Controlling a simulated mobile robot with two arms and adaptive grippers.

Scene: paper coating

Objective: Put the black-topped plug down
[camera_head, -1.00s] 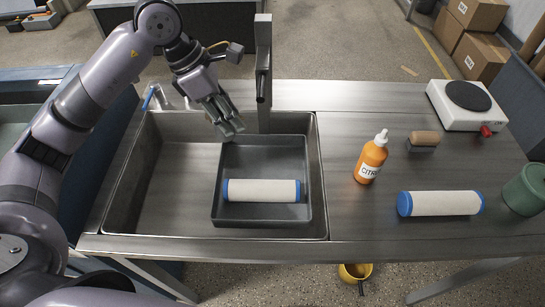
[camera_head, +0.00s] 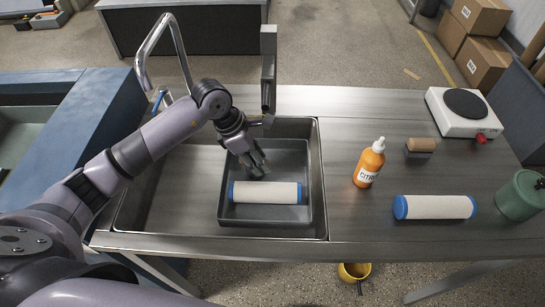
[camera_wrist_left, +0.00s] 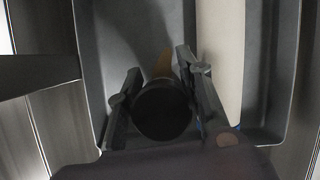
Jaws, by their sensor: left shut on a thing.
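My left gripper (camera_head: 258,167) is over the grey tray (camera_head: 223,205), near the far side of a white roller with blue ends (camera_head: 265,192). In the left wrist view its two fingers (camera_wrist_left: 160,105) are closed on the round black top of the plug (camera_wrist_left: 163,112). A tan strip (camera_wrist_left: 162,65) shows just beyond the black top; I cannot tell what it is. The roller (camera_wrist_left: 220,60) lies beside the fingers in the wrist view. In the head view the fingers hide the plug, and I cannot tell whether it touches the tray floor. My right gripper is out of view.
The tray sits in a metal sink (camera_head: 160,215) with a tap (camera_head: 148,60) and a grey post (camera_head: 268,65) behind. To the right stand an orange bottle (camera_head: 369,165), a wood-topped block (camera_head: 420,147), a second roller (camera_head: 435,207), a green canister (camera_head: 520,195) and a hot plate (camera_head: 465,112).

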